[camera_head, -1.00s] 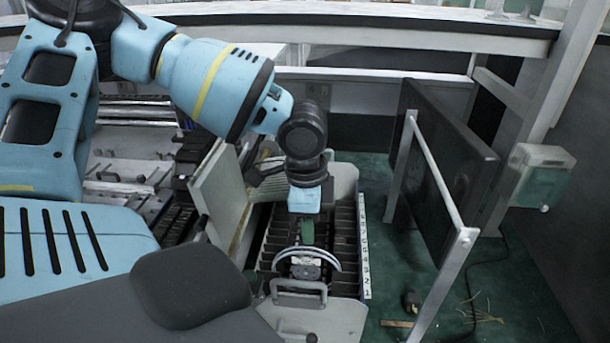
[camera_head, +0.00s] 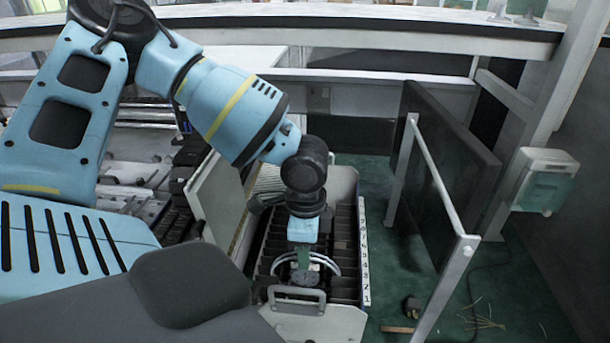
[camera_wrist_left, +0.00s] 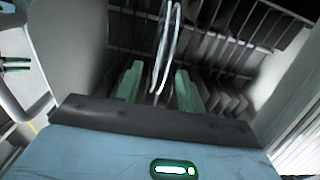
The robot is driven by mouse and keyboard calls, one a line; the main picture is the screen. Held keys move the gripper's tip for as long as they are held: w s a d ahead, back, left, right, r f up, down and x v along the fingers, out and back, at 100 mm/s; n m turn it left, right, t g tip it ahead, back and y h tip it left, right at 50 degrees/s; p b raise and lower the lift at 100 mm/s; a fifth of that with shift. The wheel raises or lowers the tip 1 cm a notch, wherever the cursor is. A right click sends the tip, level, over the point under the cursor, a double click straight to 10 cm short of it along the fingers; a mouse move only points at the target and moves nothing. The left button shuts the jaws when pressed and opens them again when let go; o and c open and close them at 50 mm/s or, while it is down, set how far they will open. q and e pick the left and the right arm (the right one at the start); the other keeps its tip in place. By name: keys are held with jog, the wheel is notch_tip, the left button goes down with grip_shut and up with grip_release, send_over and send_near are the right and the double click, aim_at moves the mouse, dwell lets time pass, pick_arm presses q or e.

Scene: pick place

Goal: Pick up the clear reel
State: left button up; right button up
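The clear reel (camera_head: 330,261) stands on edge in the slotted bin, its pale curved rim showing in the head view. In the left wrist view the reel (camera_wrist_left: 164,48) is a thin, edge-on ring. My left gripper (camera_head: 303,264) points down over the reel and hides part of it. In the left wrist view the two green fingers of my left gripper (camera_wrist_left: 159,86) stand apart, one on each side of the reel, with gaps visible beside it. My right gripper is out of view.
The slotted bin (camera_head: 347,225) has dark dividers, a numbered strip (camera_head: 364,250) on its right and a handle (camera_head: 295,297) in front. A pale panel (camera_head: 217,200) stands close on the left. A dark panel on a white frame (camera_head: 440,180) stands to the right, beyond open green floor.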

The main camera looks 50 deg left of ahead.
aim_at(306, 277)
pick_arm(q)
jog(key=shift+w+a+f, duration=0.1)
jog(key=shift+f, duration=1.55)
grip_shut()
